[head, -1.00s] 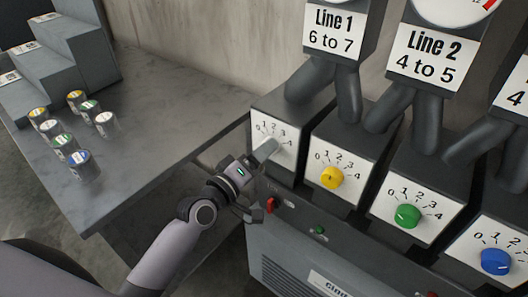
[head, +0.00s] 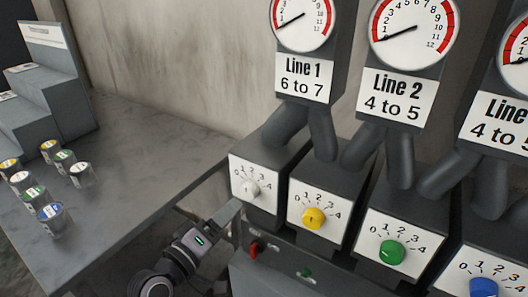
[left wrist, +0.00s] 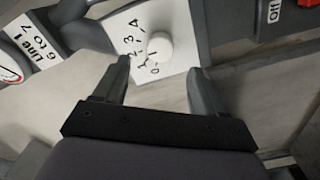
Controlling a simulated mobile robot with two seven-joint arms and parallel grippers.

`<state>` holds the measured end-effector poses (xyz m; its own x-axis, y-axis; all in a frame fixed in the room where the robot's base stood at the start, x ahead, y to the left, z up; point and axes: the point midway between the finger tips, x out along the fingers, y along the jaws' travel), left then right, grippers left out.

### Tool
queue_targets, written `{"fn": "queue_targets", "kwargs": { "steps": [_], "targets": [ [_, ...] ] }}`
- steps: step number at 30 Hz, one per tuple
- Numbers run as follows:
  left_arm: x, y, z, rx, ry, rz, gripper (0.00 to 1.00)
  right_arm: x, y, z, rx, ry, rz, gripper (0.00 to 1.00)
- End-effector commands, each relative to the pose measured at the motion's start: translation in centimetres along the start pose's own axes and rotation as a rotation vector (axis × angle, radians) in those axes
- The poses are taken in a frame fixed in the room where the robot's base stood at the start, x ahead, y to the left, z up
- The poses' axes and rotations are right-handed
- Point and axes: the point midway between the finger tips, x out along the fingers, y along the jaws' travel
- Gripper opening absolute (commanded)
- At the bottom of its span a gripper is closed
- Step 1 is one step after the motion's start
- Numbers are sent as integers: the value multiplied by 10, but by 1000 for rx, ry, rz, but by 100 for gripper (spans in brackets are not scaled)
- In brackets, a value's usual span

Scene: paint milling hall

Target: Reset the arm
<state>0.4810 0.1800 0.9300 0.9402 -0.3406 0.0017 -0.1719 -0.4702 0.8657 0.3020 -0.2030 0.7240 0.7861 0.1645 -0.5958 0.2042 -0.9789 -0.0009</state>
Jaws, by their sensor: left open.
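My left gripper (head: 228,212) is just below and in front of the first control box (head: 270,208), the one with the white knob (head: 249,188). In the left wrist view its two fingers are apart with nothing between them, and the left gripper (left wrist: 160,75) points towards the white knob (left wrist: 159,46). The knob stands clear beyond the fingertips, on a white dial plate marked 0 to 4. The right arm and gripper are not in view.
Further boxes carry a yellow knob (head: 313,218), a green knob (head: 392,252) and a blue knob (head: 483,288). Below is a panel with a red switch (head: 255,249). Several small paint tins (head: 53,219) stand on the grey table (head: 140,160); its middle is clear.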

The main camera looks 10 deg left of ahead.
Motion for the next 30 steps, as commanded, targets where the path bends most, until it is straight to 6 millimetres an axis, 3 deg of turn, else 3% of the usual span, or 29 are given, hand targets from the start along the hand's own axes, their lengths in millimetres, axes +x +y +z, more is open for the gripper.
{"fn": "queue_targets", "kwargs": {
  "steps": [5, 8, 12, 15, 18, 21, 30],
  "targets": [
    [-17, -26, 22, 113, -40, -79, 71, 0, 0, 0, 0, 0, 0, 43],
    [-45, -62, 51, 291, -111, -185, 71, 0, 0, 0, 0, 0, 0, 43],
    [-98, -110, 93, 583, -259, -328, 71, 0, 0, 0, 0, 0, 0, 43],
    [-134, -135, 116, 758, -367, -396, 71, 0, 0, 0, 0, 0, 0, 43],
    [-161, -149, 130, 880, -451, -435, 71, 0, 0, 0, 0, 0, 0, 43],
    [-174, -156, 136, 947, -496, -452, 71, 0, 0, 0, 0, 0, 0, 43],
    [-177, -158, 137, 965, -506, -456, 71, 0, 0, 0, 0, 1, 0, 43]
  ]
}}
